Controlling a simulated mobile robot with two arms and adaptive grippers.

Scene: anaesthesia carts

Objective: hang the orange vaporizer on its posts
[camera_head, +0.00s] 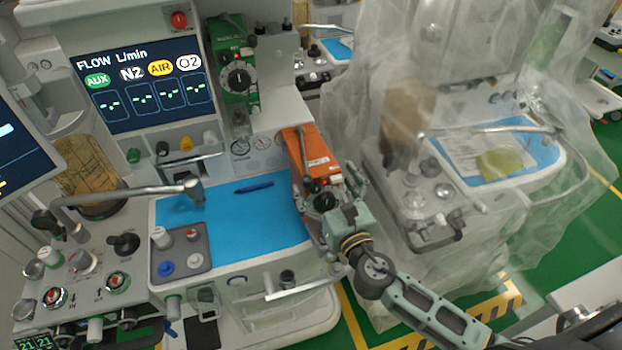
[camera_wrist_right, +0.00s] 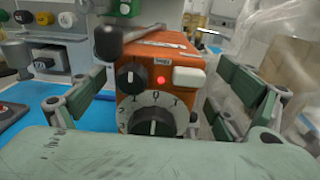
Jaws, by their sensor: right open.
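The orange vaporizer (camera_head: 312,150) is at the right end of the cart's blue mat, leaning in the head view. In the right wrist view its orange top (camera_wrist_right: 160,60) shows, with a numbered dial, a black knob, a white block and a red light facing me. My right gripper (camera_head: 322,195) is at its dial end. The fingers are spread on both sides of it, with gaps visible in the wrist view. A green vaporizer (camera_head: 237,75) hangs on the back of the machine. A pale mount block (camera_head: 275,65) is right of it; I cannot clearly make out free posts.
A blue pen (camera_head: 254,187) lies on the blue mat (camera_head: 230,225). A grey tray with knobs (camera_head: 180,252) is at the mat's left. A plastic-draped cart (camera_head: 450,190) stands close on the right. The mat's middle is clear.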

